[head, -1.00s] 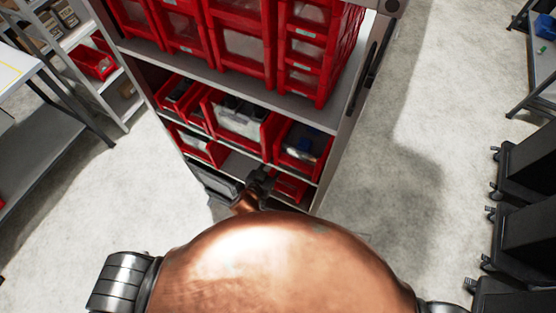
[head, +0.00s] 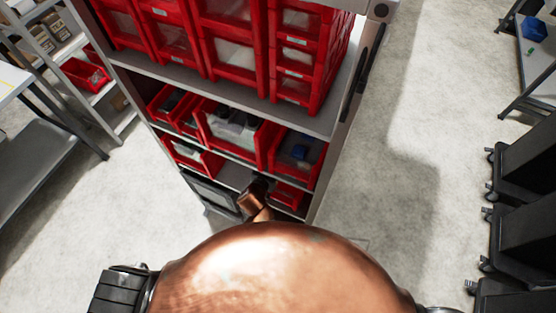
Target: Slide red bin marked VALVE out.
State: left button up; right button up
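Red open bins stand on the lower levels of a shelf rack: a wide bin (head: 232,130), a bin with blue contents (head: 298,152), a bin at the left (head: 190,155) and a low bin (head: 287,196). No marking is readable, so I cannot tell which is VALVE. One dark gripper (head: 261,186) on a copper-coloured arm shows small beside the left of the low bin; it seems to be my left. I cannot tell whether it touches the bin or whether its fingers are open. My body hides most of the arm. My other gripper is not in view.
Large red drawer units (head: 235,45) fill the shelf above. A dark panel or tray (head: 212,192) is at the rack's lower left. A grey table (head: 40,150) stands left, black wheeled units (head: 525,175) right. Floor (head: 410,150) right of the rack is clear.

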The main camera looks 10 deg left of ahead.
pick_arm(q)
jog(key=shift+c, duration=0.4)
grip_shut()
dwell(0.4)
